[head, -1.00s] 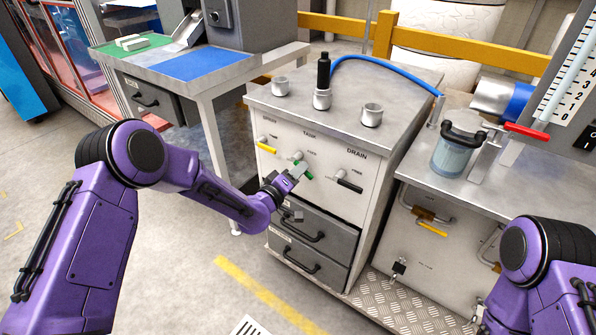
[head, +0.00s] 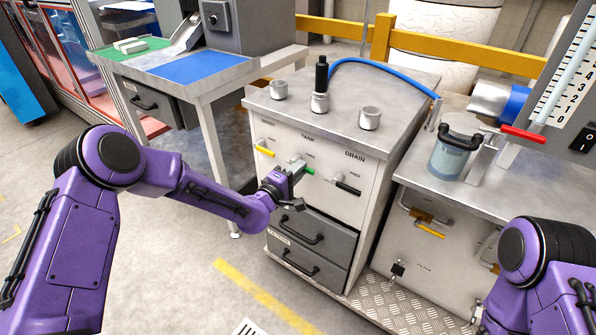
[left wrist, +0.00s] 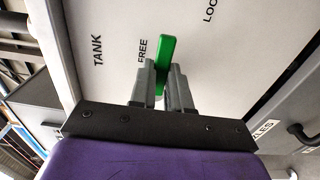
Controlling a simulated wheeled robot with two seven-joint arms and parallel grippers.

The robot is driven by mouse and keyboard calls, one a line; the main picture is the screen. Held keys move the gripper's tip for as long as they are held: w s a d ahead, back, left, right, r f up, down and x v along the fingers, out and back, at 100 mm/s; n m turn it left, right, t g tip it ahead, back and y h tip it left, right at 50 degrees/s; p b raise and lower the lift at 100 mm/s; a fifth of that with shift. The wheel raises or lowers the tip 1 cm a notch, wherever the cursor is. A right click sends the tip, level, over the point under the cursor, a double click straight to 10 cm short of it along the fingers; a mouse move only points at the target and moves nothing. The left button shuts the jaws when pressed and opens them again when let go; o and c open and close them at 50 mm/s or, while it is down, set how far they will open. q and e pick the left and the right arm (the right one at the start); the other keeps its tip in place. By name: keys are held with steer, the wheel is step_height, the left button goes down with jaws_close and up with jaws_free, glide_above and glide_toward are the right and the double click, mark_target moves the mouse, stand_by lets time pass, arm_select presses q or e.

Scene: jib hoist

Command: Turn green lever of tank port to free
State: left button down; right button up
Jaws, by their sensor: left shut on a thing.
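The green lever (head: 309,170) is on the front panel of the white cabinet, under the word TANK. It points roughly to the right across the panel. In the left wrist view the green lever (left wrist: 166,58) stands between my fingertips, with the word FREE close beside it. The start of another word, LOC, shows farther off. My left gripper (head: 299,167) is shut on the green lever; its fingers (left wrist: 162,82) hide the lever's lower part and pivot.
A yellow lever (head: 264,151) sits left of the green one, and a black lever (head: 347,188) sits right of it under DRAIN. Grey drawers (head: 306,235) with black handles are below. Metal ports (head: 369,118) and a blue hose (head: 385,68) are on top.

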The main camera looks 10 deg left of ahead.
stand_by(0.3)
arm_select(q)
steer(key=c, duration=1.1)
jaws_free()
steer(key=shift+a, duration=0.1)
steer(key=shift+s, duration=0.1)
steer(key=v, duration=1)
steer(key=shift+s+a, duration=0.1)
